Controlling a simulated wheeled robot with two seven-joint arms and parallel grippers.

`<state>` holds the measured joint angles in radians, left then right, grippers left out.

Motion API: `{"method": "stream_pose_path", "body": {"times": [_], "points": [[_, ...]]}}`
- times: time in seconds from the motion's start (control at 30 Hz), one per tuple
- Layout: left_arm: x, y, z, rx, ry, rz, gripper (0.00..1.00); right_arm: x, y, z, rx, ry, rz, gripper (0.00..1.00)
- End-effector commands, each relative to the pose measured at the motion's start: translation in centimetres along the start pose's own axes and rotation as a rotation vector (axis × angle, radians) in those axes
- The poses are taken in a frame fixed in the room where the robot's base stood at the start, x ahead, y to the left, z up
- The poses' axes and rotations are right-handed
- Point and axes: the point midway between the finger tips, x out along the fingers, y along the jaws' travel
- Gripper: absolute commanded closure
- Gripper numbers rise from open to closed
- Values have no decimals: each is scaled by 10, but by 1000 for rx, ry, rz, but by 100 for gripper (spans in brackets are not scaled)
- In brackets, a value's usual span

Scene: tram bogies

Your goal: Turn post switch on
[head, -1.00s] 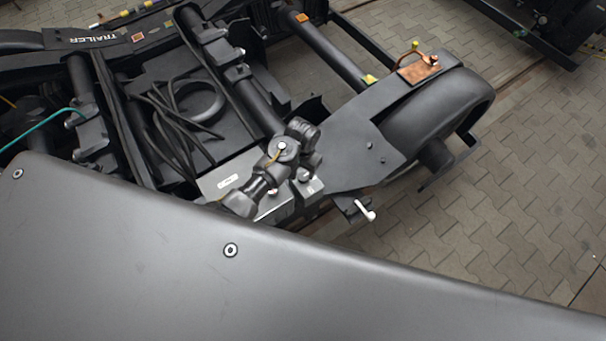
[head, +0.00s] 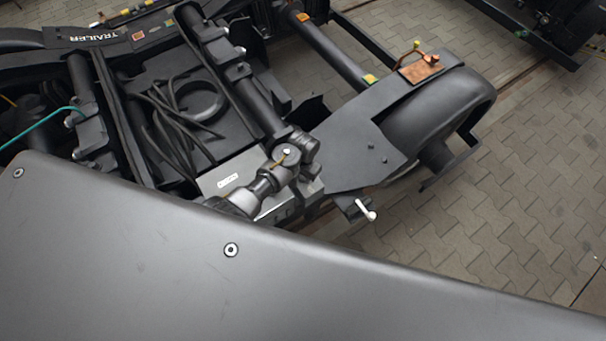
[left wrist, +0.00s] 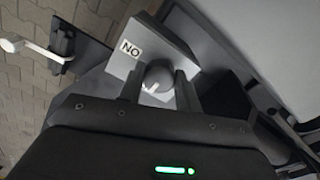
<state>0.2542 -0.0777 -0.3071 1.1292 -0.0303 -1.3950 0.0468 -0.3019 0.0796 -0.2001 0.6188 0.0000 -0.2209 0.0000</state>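The post switch is a round grey knob (left wrist: 157,78) with a white mark, on a pale grey box (left wrist: 126,62) in the left wrist view. A label (left wrist: 130,48) on the box reads "NO" in this view. My left gripper (left wrist: 158,86) has one finger on each side of the knob. The fingers stand apart; contact with the knob cannot be made out. The mark points toward the label's lower side, away from the lettering. In the head view my left gripper (head: 304,180) is at the bogie's near end, and the knob is hidden there. My right gripper is not in view.
A white-tipped lever (head: 366,210) sticks out beside the box; it also shows in the left wrist view (left wrist: 14,43). A wheel (head: 440,108) and a copper plate (head: 420,68) lie farther right. Coiled cables (head: 190,110) lie inside the frame. Open paving (head: 500,220) lies right.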

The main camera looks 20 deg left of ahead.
Motion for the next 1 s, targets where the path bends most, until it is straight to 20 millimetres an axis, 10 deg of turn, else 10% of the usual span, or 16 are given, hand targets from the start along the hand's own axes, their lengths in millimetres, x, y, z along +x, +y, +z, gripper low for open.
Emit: {"method": "stream_pose_path", "body": {"times": [0.47, 1.0], "points": [[-1, 0, 0, 68, -1, -1, 89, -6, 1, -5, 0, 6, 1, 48], [-2, -3, -1, 524, -2, -2, 89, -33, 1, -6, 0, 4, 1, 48]]}}
